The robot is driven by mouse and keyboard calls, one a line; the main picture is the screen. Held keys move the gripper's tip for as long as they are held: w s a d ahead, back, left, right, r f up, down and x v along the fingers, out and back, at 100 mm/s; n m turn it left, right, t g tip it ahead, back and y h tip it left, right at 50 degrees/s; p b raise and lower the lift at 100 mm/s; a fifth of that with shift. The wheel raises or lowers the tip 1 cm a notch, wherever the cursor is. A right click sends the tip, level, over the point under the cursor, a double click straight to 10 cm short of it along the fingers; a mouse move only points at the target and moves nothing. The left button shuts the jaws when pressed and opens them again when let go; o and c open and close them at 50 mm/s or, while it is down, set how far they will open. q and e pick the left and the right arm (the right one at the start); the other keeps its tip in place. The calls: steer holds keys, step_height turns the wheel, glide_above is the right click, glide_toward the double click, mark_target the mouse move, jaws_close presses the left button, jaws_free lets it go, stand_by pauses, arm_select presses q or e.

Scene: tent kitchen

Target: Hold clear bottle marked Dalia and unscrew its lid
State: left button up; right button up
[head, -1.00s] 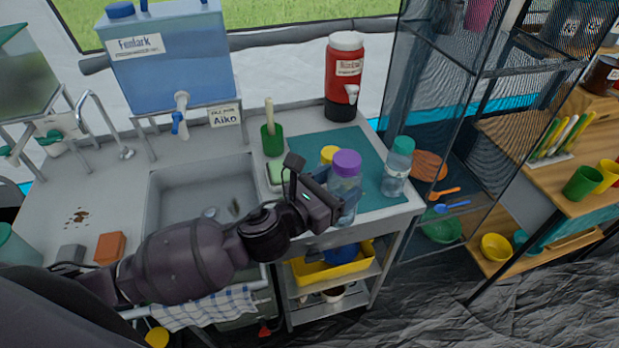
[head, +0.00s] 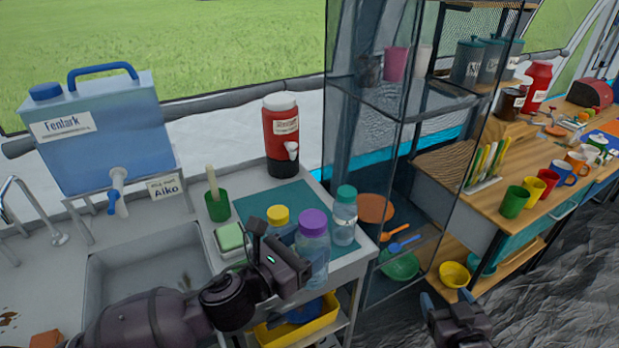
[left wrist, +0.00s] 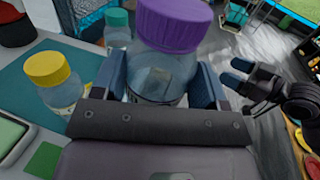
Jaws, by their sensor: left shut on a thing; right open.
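A clear bluish bottle with a purple lid (head: 313,222) stands near the right front corner of the sink counter. Its label is not readable from here. My left gripper (head: 296,262) is shut on this bottle's body, below the lid. In the left wrist view the bottle (left wrist: 165,72) sits between the two fingers (left wrist: 160,85), with its purple lid clear above them. My right gripper (head: 448,302) is open and empty, low in front of the shelves and apart from the bottle. It also shows at the right of the left wrist view (left wrist: 250,82).
A yellow-lidded bottle (head: 279,216) and a teal-lidded bottle (head: 344,214) stand close to the held one, on or beside a teal mat (head: 258,205). Mesh shelves (head: 400,110) rise to the right.

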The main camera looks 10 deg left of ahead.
steer(key=w+a+r+n+t+y, duration=0.1)
steer(key=w+a+r+n+y, duration=0.25)
steer(key=a+r, duration=0.45)
steer(key=w+a+r+n+t+y, duration=0.25)
steer(key=w+a+r, duration=0.2)
steer(key=r, duration=0.75)
steer(key=w+a+r+n+t+y, duration=0.1)
steer(key=w+a+r+n+y, duration=0.35)
steer(key=r, duration=0.45)
steer(key=s+a+r+n+g+y, duration=0.5)
steer(key=a+r+n+g+y, duration=0.55)
steer(key=r+n, duration=0.2)
steer(key=s+a+r+n+g+h, duration=0.3)
steer(key=s+a+n+g, duration=0.7)
steer(key=g, duration=0.5)
steer(key=m+t+h, duration=0.6)
steer(key=m+h, duration=0.7)
steer(key=h, duration=0.6)
glide_above(310, 218)
steer(key=f, duration=1.8)
steer(key=shift+a+f, duration=0.15)
steer(key=shift+a, duration=0.2)
steer(key=shift+d+m+h, duration=0.4)
steer(key=shift+m, duration=0.8)
steer(key=shift+f, duration=4)
